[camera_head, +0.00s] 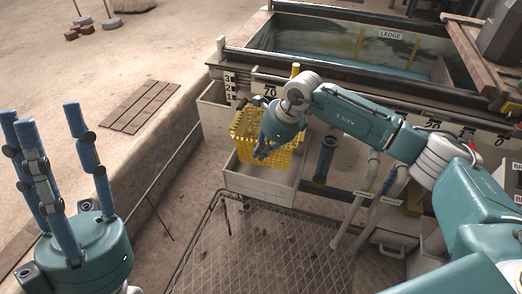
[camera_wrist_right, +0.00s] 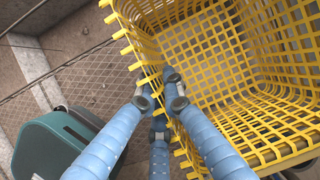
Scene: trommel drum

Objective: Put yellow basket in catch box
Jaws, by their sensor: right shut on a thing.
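The yellow basket (camera_head: 285,158) is an open plastic mesh basket in the middle of the head view. My right gripper (camera_head: 265,148) is shut on its near wall. In the right wrist view, the fingertips (camera_wrist_right: 158,88) pinch the left wall of the basket (camera_wrist_right: 285,50), which looks empty. A pale open box (camera_head: 260,186), apparently the catch box, is below and around the basket's lower part. I cannot tell whether the basket rests on its floor or hangs just above it. My left gripper (camera_head: 42,112) is open and empty, fingers up, at the left, far from the basket.
A large tank with a LEDGE label (camera_head: 391,35) stands behind the basket. Grey pipes (camera_head: 352,215) and a dark green tube (camera_head: 325,158) stand right of the box. A mesh grate (camera_head: 265,250) lies in front. The floor at upper left is mostly clear.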

